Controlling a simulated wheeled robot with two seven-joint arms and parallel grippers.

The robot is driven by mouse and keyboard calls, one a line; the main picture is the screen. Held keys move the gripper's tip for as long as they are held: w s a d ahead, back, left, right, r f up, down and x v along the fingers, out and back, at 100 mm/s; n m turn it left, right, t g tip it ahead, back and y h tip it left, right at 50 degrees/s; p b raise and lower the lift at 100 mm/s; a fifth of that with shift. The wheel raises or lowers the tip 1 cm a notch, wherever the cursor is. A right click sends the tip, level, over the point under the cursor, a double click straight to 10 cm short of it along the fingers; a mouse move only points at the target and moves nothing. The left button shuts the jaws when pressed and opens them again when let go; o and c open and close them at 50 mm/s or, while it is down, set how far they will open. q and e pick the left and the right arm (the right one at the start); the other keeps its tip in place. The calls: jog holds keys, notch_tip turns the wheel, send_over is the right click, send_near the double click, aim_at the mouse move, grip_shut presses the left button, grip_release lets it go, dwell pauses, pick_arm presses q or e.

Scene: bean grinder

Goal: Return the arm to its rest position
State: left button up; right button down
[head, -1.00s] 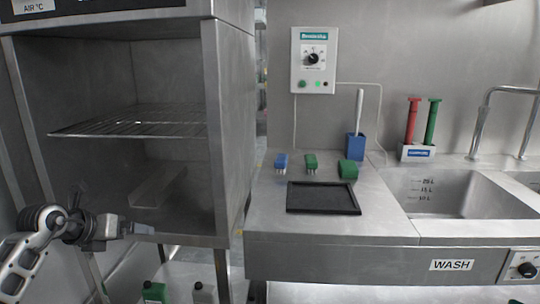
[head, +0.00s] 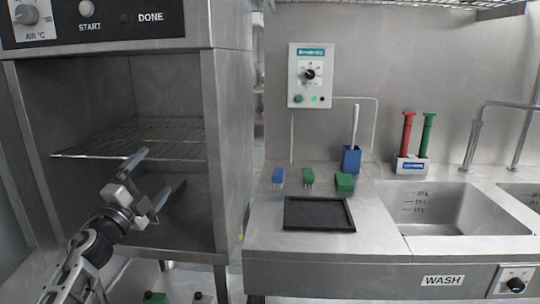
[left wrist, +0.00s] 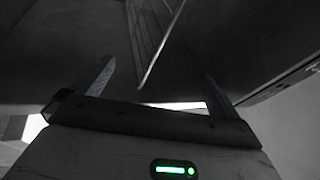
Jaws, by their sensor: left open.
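My left gripper (head: 158,184) is in front of the open steel cabinet at the left of the head view, with its fingers spread and nothing between them. It is just below the level of the wire rack (head: 135,138). The left wrist view shows the two open fingers (left wrist: 155,85) with the rack's wires (left wrist: 160,35) beyond them. I cannot tell how far the fingers are from the rack. My right gripper is not in view.
The cabinet's right wall (head: 230,150) stands close to the right of my left gripper. The steel counter (head: 390,215) holds a black tray (head: 320,228), a blue brush (head: 278,177), green brushes and a blue holder (head: 351,160). A sink (head: 465,212) is at the right.

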pick_arm(q)
jog(key=w+a+f+n+y, duration=0.25)
jog(key=a+n+y, duration=0.55)
jog(key=n, duration=0.5)
notch_tip(320, 180, down, 8)
jog(key=s+d+n+g, duration=0.1)
jog(key=s+n+g, duration=0.1)
jog(key=n+g, duration=0.3)
jog(key=s+d+f+g+h, duration=0.1)
jog(key=s+d+f, duration=0.65)
jog(key=f, duration=0.35)
jog(key=s+d+f+g+h, duration=0.1)
jog(key=s+d+f, duration=0.2)
jog(key=s, duration=0.6)
jog(key=s+d+f+g+h, duration=0.1)
jog(key=s+d+f, duration=0.2)
jog(key=s, duration=0.7)
jog(key=s+d+f+g+h, duration=0.1)
jog(key=s+d+f+g, duration=0.1)
jog(key=s+d, duration=0.4)
jog(key=s+f, duration=0.1)
jog(key=s, duration=0.3)
jog(key=shift+d+h, duration=0.25)
jog(key=shift+h, duration=0.15)
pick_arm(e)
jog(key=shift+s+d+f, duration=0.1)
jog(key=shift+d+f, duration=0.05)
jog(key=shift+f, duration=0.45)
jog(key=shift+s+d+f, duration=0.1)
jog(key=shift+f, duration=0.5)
